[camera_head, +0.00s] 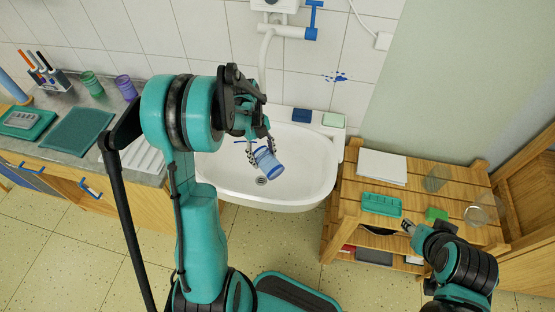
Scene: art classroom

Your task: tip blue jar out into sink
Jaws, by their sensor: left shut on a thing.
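The blue jar (268,163) is held tilted over the white sink (312,165), above the basin and close to the drain (261,181). My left gripper (259,146) is shut on the jar at its upper end. I cannot make out any liquid in the jar or coming out of it. My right gripper (407,227) is low at the right, by the front edge of the wooden table, and is too small to tell if it is open.
A grey tap pipe with a blue handle (312,20) is on the wall above the sink. Green (92,84) and purple (126,87) cups stand on the left counter. A slatted wooden table (345,204) holds trays and glass jars.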

